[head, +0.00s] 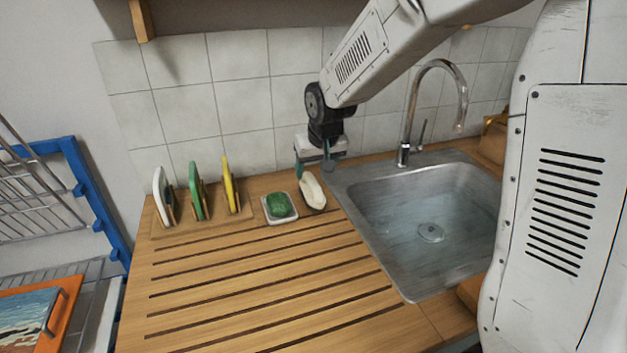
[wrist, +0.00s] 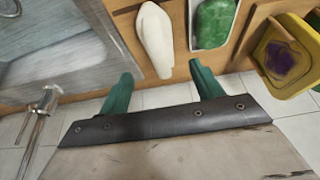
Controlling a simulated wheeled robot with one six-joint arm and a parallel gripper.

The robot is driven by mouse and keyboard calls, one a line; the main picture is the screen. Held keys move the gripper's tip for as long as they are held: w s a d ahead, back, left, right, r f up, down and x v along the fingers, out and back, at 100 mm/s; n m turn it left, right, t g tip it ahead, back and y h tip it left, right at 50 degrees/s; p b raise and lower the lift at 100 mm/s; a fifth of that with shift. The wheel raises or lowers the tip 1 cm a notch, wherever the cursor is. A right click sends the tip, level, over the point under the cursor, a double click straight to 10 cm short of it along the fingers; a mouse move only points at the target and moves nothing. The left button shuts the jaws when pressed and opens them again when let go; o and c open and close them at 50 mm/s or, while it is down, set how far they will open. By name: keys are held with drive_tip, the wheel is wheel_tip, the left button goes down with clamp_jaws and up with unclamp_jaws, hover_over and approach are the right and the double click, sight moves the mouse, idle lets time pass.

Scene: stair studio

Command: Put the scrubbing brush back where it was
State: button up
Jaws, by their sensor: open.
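A cream, elongated rounded object, which looks like the scrubbing brush (head: 313,190), lies on the wooden counter between the green-filled dish and the sink. I cannot see any bristles. It also shows at the top middle of the wrist view (wrist: 155,38). My gripper (head: 314,168) is at the wall end of the brush, pointing down. In the wrist view its teal fingers (wrist: 162,82) are apart with nothing between them. The brush's near end lies just beyond the gap between them. I cannot tell the exact height of the fingers above the counter.
A white dish (head: 268,217) with a green block (head: 279,204) sits left of the brush. White, green and yellow upright pieces (head: 196,190) stand in a wooden rack further left. The sink (head: 400,250) and tap (head: 404,152) are right. The tiled wall is close behind. The grooved drainboard in front is clear.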

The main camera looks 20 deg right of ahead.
drive_tip(key=shift+v, duration=1.65)
drive_tip(key=s+d+r+g, duration=0.1)
drive_tip(key=s+r, duration=0.2)
drive_tip(key=s, duration=1.4)
drive_tip(key=s+d+r+g, duration=0.2)
drive_tip(key=s+r, duration=0.1)
drive_tip(key=s, duration=1.4)
drive_tip(key=shift+s, duration=0.15)
drive_tip(key=shift+d, duration=0.1)
